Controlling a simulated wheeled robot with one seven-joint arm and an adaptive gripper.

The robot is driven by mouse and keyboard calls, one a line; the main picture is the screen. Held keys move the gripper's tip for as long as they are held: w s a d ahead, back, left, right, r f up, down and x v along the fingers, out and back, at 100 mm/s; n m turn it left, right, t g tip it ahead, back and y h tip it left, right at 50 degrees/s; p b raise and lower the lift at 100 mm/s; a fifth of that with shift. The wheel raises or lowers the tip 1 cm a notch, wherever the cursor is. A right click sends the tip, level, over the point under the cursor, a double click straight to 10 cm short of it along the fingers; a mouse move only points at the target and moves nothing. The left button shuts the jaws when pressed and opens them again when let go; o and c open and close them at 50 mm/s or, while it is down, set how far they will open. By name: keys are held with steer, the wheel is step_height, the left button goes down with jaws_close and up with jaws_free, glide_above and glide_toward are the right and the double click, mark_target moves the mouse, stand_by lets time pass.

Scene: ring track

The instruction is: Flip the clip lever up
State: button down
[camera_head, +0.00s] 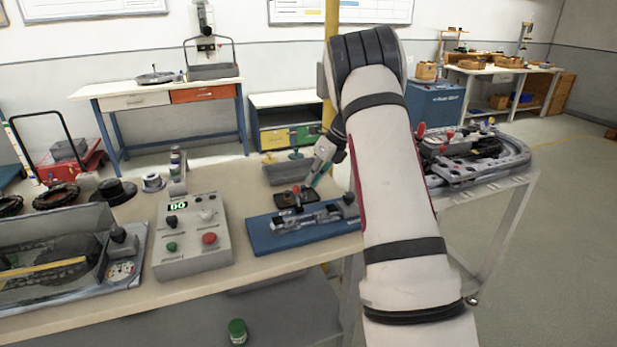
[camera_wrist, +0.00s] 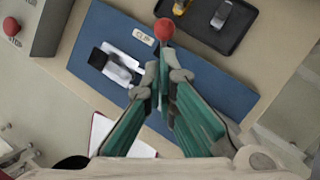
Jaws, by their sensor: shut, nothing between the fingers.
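The clip fixture (camera_head: 300,213) sits on a blue board (camera_head: 265,238) on the bench. The board also fills the middle of the wrist view (camera_wrist: 215,95), with a "CLIP" label (camera_wrist: 143,37) and black and silver clip parts (camera_wrist: 117,65). A red ball knob (camera_wrist: 164,28), apparently the lever's end, shows just beyond my fingertips. My gripper (camera_wrist: 163,68) is shut and empty, its green fingers pointing at the knob. I cannot tell if they touch it. In the head view my gripper (camera_head: 312,181) hangs over the board's far side; my arm hides part of the right.
A dark tray (camera_wrist: 225,22) with small metal parts lies just past the board. A control box (camera_head: 192,237) with green and red buttons stands to the left. A ring track (camera_head: 470,165) lies to the right, behind my arm.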

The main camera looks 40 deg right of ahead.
steer(key=w+v, duration=0.1)
steer(key=v, duration=1)
steer(key=shift+d, duration=0.4)
steer(key=shift+w+r, duration=0.1)
steer(key=shift+r, duration=0.1)
steer(key=s+a+r+n, duration=0.4)
steer(key=s+a+n, duration=0.1)
steer(key=a, duration=0.3)
steer(key=s+a+r+n+h, duration=0.1)
steer(key=s+a+r+n, duration=0.4)
steer(key=a, duration=0.2)
steer(key=s+a+r+n, duration=0.4)
steer(key=s+a+n, duration=0.15)
steer(key=a, duration=0.25)
steer(key=s+a+f+n+h, duration=0.1)
steer(key=s+a+n, duration=0.2)
steer(key=s+n, duration=0.3)
steer(key=s+a+f+n+p, duration=0.1)
steer(key=s+a+f+n, duration=0.1)
steer(key=s+a+n, duration=0.2)
steer(key=s+a+f+n+h+p, duration=0.1)
steer(key=s+a+n, duration=0.2)
steer(key=s+n, duration=0.5)
steer(key=s, duration=0.3)
steer(key=shift+a+f+h, duration=0.3)
steer(key=shift+f, duration=0.1)
steer(key=shift+s+d, duration=0.1)
